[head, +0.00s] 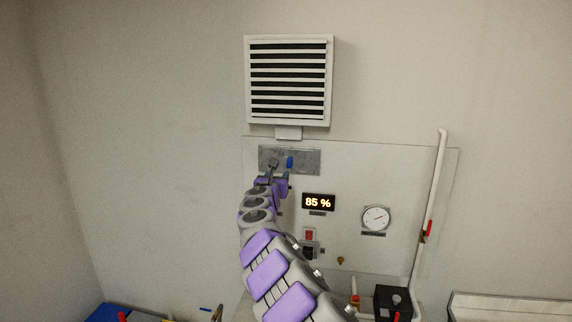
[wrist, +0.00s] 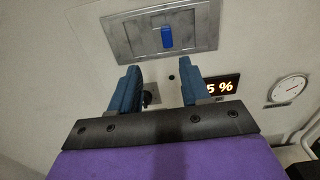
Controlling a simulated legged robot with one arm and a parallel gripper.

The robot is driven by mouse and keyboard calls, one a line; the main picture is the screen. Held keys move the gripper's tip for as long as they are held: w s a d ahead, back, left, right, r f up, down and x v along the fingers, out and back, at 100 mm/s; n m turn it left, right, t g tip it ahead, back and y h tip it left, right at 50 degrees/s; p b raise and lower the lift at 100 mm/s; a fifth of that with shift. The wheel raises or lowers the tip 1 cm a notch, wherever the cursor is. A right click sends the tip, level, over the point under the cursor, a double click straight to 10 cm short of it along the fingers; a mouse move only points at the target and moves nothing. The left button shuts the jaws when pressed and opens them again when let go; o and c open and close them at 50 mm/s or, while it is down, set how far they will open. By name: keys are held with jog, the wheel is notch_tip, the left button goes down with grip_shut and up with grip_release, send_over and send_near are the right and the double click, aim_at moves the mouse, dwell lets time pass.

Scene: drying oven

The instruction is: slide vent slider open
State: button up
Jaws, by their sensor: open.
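The vent slider is a grey metal plate (head: 308,161) on the wall panel below a louvred vent, with a small blue handle (head: 290,162) on it. In the wrist view the plate (wrist: 196,31) is near the top and the blue handle (wrist: 167,37) stands upright near its middle. My gripper (head: 274,174) is in front of the plate's lower left part in the head view. In the wrist view my gripper (wrist: 158,82) is open and empty. Its two blue fingers point toward the plate, and the handle shows beyond them, above the gap.
A white louvred vent (head: 289,80) is above the plate. An 85 % display (head: 318,202), a round gauge (head: 376,218) and a red switch (head: 309,234) are on the panel. A white pipe (head: 435,180) with a red valve handle runs down the right. The wall at left is bare.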

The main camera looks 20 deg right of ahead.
jog(key=p, duration=0.2)
send_near(290, 163)
jog(key=shift+w, duration=1.25)
jog(key=shift+w+d+r+p, duration=0.25)
jog(key=shift+w+d+p, duration=0.15)
jog(key=shift+w+d, duration=0.7)
jog(key=shift+w+d+f, duration=0.2)
jog(key=shift+w+d, duration=0.1)
jog(key=shift+d, duration=0.3)
jog(key=shift+w+r+p, duration=0.3)
jog(key=shift+w+p, duration=0.5)
jog(key=shift+p, duration=0.35)
jog(key=shift+w+d+f+p, duration=0.15)
jog(key=shift+w+d+p, duration=0.1)
jog(key=shift+w+p, duration=0.1)
jog(key=shift+w+d+f, duration=0.1)
jog(key=shift+w+d, duration=0.05)
jog(key=shift+d, duration=0.35)
